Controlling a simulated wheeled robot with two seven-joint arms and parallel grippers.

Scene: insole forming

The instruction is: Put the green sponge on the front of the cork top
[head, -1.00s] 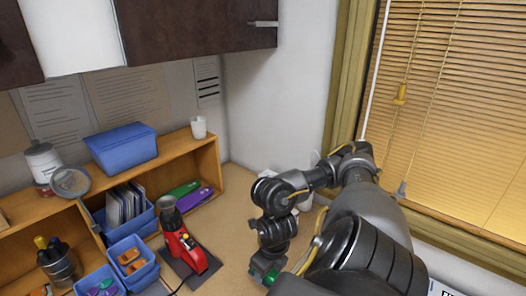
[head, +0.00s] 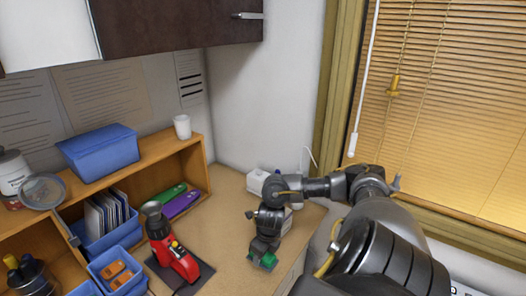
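My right arm comes in from the right, and its gripper (head: 263,257) hangs pointing down over the tan worktop (head: 235,224). A small green piece (head: 267,261) shows at the gripper's end, partly covered by dark parts. It may be the green sponge, but it is too small to tell whether the fingers grip it. I cannot make out a separate cork top. My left gripper is out of view.
A red tool (head: 173,256) stands on a dark base left of my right gripper. A wooden shelf (head: 196,165) holds a blue box (head: 98,152), a white cup (head: 182,127) and long green and purple pieces (head: 180,204). A white box (head: 257,182) stands at the back.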

